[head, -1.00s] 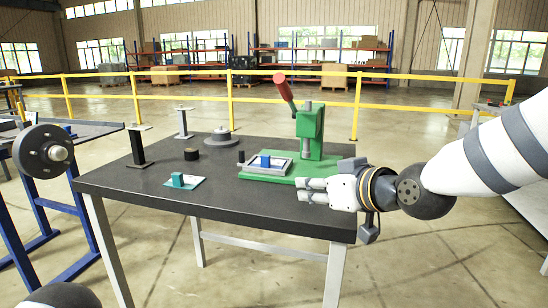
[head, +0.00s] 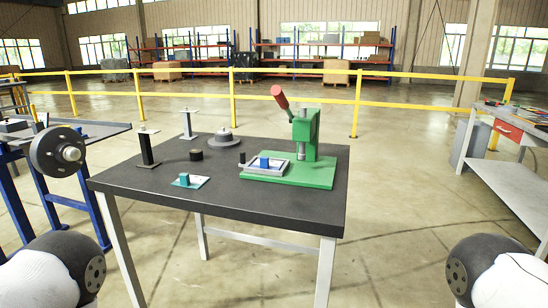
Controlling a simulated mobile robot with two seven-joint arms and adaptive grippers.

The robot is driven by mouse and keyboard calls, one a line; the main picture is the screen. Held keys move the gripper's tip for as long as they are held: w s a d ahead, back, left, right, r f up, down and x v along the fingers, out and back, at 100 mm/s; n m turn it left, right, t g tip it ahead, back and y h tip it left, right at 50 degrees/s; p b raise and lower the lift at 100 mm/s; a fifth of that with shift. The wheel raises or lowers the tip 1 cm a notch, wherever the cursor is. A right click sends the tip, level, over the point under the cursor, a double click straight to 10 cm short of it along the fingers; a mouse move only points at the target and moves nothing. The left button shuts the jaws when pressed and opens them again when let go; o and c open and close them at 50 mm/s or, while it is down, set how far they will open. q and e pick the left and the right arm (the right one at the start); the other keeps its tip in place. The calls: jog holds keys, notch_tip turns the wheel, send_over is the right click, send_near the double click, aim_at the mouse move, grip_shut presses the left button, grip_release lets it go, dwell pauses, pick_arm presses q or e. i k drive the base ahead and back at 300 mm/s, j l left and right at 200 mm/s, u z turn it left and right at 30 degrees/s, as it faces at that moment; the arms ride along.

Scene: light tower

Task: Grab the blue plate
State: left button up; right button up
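A small pale blue plate (head: 199,183) lies flat on the dark table (head: 232,200), near its front left part. A teal block (head: 184,179) stands on it. A brighter blue block (head: 264,162) sits in a grey square tray (head: 247,173) on the green base of a press. Neither of my grippers shows in the head view. Only rounded parts of my arms show, at the bottom left and bottom right corners, apart from the table.
The green press (head: 303,135) with a red handle stands at the table's right. Black and grey posts, a black cylinder (head: 196,155) and a grey round base (head: 221,141) stand behind the plate. A dark disc (head: 45,160) is at left; a bench with a red drawer (head: 507,130) is at right.

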aim_at(264, 162)
jog(key=i+j+z, duration=0.25)
jog(key=j+z, duration=0.25)
jog(key=j, duration=0.55)
jog(key=j+z, duration=0.45)
jog(key=j, duration=0.65)
jog(key=j+z, duration=0.5)
jog(key=j, duration=0.65)
jog(key=k, duration=0.05)
